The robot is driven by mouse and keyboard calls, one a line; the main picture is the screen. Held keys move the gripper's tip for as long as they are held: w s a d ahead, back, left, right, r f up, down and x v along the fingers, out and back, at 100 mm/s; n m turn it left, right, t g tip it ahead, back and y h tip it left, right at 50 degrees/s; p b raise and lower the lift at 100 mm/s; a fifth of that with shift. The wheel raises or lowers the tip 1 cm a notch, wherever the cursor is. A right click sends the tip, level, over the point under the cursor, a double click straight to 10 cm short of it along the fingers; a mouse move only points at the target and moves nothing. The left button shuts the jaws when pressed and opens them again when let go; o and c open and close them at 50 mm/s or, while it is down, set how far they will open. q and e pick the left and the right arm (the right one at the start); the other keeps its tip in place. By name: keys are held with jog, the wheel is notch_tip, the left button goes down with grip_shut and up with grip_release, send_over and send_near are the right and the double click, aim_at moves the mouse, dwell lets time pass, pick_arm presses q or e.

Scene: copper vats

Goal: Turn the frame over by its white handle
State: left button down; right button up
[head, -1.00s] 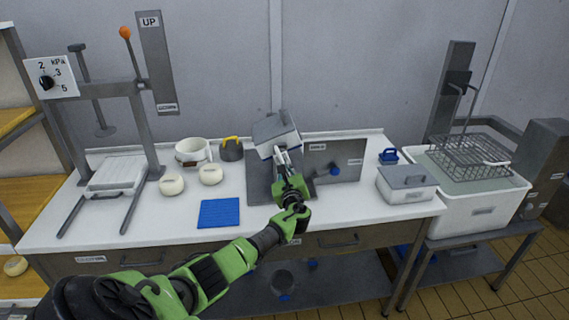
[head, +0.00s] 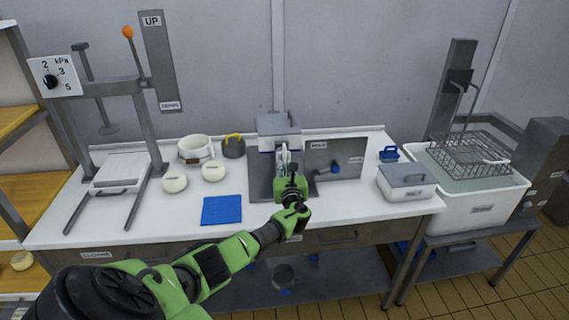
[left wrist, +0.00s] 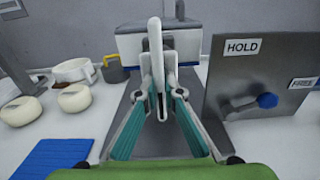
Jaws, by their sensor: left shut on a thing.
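The frame (head: 279,125) is a grey box with a pale, blue-edged lower part, held up against a tall grey post (head: 278,80). It also shows in the left wrist view (left wrist: 130,46). Its white handle (left wrist: 155,45) sticks out toward me. My left gripper (left wrist: 158,85) is shut on the handle, with its fingers on both sides of it. In the head view the gripper (head: 284,161) hides most of the handle. The frame looks about level. My right gripper is not in view.
A grey panel marked HOLD (left wrist: 240,80) with a blue knob (left wrist: 267,100) stands close on the right. A blue mat (head: 221,210), round cheeses (head: 213,171) and a white pot (head: 195,149) lie left. A lidded box (head: 407,181) is farther right.

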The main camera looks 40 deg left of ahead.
pick_arm(q)
jog(key=shift+f, duration=0.2)
dwell(0.3)
jog(key=c, duration=2.3)
grip_release()
jog(key=shift+o, duration=0.7)
jog(key=shift+r, duration=0.1)
jog(key=shift+s, duration=0.1)
jog(key=v, duration=1.2)
